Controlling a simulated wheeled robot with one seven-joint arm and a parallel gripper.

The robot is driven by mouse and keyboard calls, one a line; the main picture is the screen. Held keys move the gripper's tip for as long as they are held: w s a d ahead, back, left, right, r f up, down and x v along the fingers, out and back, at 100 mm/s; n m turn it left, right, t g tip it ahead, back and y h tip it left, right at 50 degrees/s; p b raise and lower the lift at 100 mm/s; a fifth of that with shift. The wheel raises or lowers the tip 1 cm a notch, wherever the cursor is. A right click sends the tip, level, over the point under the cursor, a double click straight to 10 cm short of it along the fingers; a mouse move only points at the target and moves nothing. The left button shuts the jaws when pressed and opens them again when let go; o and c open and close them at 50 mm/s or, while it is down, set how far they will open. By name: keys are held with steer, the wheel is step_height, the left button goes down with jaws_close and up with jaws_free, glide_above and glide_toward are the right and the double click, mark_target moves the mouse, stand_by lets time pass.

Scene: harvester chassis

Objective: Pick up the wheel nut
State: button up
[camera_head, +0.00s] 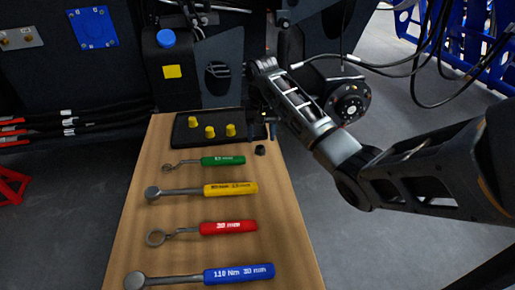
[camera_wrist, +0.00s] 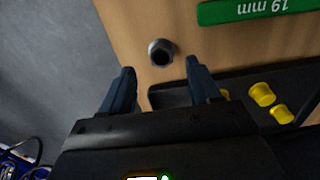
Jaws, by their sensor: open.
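The wheel nut is a small dark nut (camera_head: 260,150) on the wooden table near its right edge, just in front of the black tray. In the wrist view the nut (camera_wrist: 160,52) shows its round hole, and it lies just beyond the fingertips, about centred between them. My gripper (camera_wrist: 159,76) is open and empty, with its two blue-grey fingers apart. In the head view my gripper (camera_head: 268,128) is small and partly hidden by my arm, over the tray's right end and close to the nut.
The black tray (camera_head: 183,143) holds three yellow caps (camera_head: 210,132). Green (camera_head: 223,161), yellow (camera_head: 231,188), red (camera_head: 228,227) and blue (camera_head: 239,273) handled wrenches lie on the table (camera_head: 180,260).

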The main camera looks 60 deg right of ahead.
mark_target(260, 145)
steer(key=shift+w+f, duration=0.1)
steer(key=shift+f, duration=2.3)
steer(key=shift+c, duration=0.3)
jaws_close()
